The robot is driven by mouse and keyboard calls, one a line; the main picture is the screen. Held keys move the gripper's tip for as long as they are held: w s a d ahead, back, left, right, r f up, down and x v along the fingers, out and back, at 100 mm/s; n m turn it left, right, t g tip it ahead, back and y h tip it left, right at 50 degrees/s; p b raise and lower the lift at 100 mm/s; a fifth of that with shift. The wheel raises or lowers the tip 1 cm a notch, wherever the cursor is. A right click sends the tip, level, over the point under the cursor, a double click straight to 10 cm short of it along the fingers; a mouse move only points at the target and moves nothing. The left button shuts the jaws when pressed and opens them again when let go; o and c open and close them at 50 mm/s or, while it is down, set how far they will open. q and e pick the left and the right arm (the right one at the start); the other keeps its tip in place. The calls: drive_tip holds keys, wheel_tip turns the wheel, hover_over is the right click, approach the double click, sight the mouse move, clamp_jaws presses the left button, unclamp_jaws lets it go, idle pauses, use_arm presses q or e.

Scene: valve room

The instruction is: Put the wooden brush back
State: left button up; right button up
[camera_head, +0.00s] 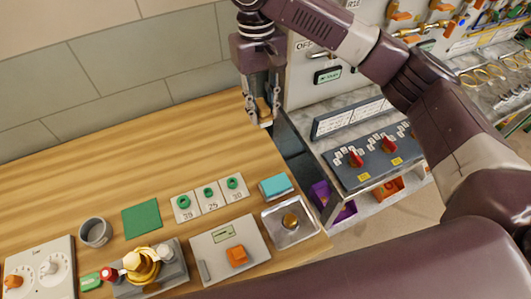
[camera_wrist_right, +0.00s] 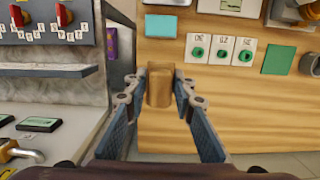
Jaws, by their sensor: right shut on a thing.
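The wooden brush (camera_wrist_right: 159,88) shows in the right wrist view as a tan wooden block between my right gripper's fingers. My right gripper (camera_wrist_right: 157,92) is shut on it. In the head view, my right gripper (camera_head: 261,108) points down near the far right edge of the wooden table, with a small tan end of the brush (camera_head: 266,123) below the fingertips. Most of the brush is hidden by the fingers there. I cannot tell whether it touches the table. My left gripper is in neither view.
The wooden table (camera_head: 110,170) holds a grey cup (camera_head: 94,232), a green mat (camera_head: 141,218), cards with green rings (camera_head: 208,194), a teal block (camera_head: 275,187) and a metal tray (camera_head: 275,214). A dark panel with red knobs (camera_head: 370,158) stands to the right. The table's back is clear.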

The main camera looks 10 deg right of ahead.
drive_tip(key=f, duration=0.2)
drive_tip(key=shift+s+f, duration=0.3)
hover_over(264, 167)
wheel_tip(264, 167, down, 5)
drive_tip(key=f, duration=0.7)
drive_tip(key=shift+w+f+p, duration=0.2)
drive_tip(key=shift+w+p, duration=0.1)
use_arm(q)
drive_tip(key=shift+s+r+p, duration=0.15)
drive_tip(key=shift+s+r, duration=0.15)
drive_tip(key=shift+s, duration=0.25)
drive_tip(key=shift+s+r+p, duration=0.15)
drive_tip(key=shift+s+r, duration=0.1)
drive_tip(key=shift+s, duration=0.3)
use_arm(e)
drive_tip(key=shift+f, duration=2.3)
drive_tip(key=shift+f, duration=0.1)
drive_tip(key=o, duration=1.1)
